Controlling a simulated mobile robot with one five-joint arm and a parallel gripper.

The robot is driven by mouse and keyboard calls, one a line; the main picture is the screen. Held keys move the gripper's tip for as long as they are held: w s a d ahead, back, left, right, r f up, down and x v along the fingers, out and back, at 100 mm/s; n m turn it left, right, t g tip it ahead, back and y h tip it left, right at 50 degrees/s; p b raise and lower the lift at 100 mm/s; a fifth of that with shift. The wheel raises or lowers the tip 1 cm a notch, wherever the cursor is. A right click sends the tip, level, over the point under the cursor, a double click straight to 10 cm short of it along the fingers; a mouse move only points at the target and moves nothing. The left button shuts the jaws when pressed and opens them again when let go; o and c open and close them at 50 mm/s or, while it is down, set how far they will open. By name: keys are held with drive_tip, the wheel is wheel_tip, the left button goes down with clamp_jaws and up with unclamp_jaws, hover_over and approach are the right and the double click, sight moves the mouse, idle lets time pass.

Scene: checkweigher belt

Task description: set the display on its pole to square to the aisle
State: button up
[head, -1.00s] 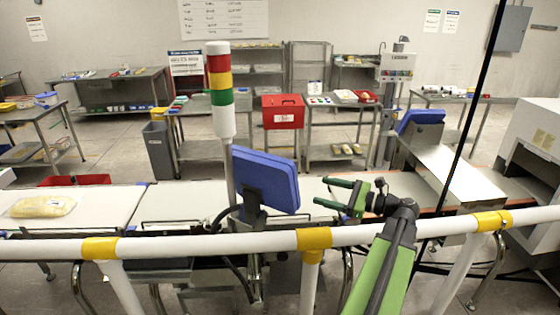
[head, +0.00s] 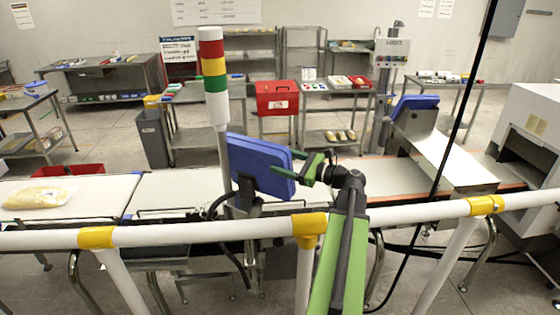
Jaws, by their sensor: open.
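The display (head: 258,165) is a blue panel on a dark bracket beside a grey pole (head: 224,150), and its back is toward me. It stands turned at an angle, its right edge nearer me. The pole carries a red, yellow, green and white stack light (head: 213,75). My gripper (head: 299,168) is open at the display's right edge. The green fingers overlap that edge in the picture. I cannot tell whether they touch it or stand around it. The display's front face is hidden.
A white guard rail (head: 400,215) with yellow joints runs across the front, below my arm. The conveyor belt (head: 180,190) lies behind it, with a bagged product (head: 38,196) at left. A black cable (head: 468,90) hangs at right. Worktables stand further back.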

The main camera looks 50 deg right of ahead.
drive_tip(key=shift+x, duration=0.85)
clamp_jaws()
